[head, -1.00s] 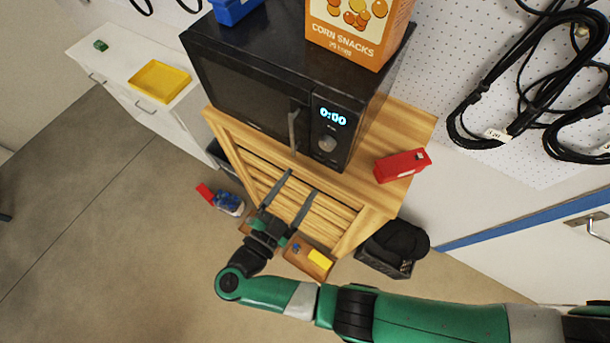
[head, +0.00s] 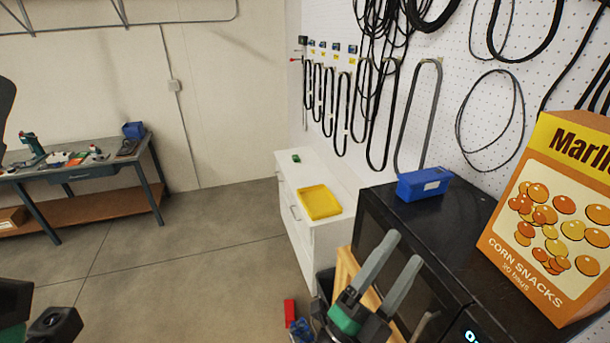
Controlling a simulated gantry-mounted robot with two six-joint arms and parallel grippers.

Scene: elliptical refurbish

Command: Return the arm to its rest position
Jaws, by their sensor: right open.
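My right gripper (head: 398,258) shows at the bottom right of the head view. Its two grey fingers point up and stand apart, with nothing between them. It is in front of the black microwave (head: 428,222), overlapping its front in the picture; I cannot tell how far apart they are. Most of the right arm is below the frame. A dark and green part of my own body shows at the lower left corner. My left gripper's fingers are not seen.
A corn snacks box (head: 552,215) and a blue bin (head: 422,184) sit on the microwave. A white cabinet (head: 308,238) with a yellow tray (head: 320,212) stands behind. A workbench (head: 85,170) is at far left.

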